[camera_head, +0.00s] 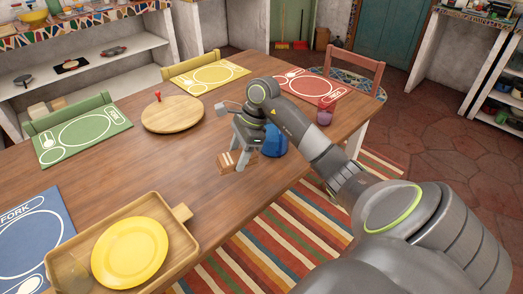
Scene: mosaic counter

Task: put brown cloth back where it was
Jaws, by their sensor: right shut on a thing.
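The brown cloth (227,161), with pale stripes and folded small, is at the middle of the wooden table (150,170). My right gripper (239,162) reaches down from above and is shut on the cloth. The fingers hide part of it. I cannot tell whether the cloth touches the table or hangs just above it. My left gripper is not in view.
A blue rounded thing (274,141) stands right behind my right gripper, partly hidden. A round wooden board (172,114) lies further back. A wooden tray (185,240) with a yellow plate (130,252) is at the front. Green (82,133), yellow (206,77), red (309,86) and blue (30,240) placemats line the edges.

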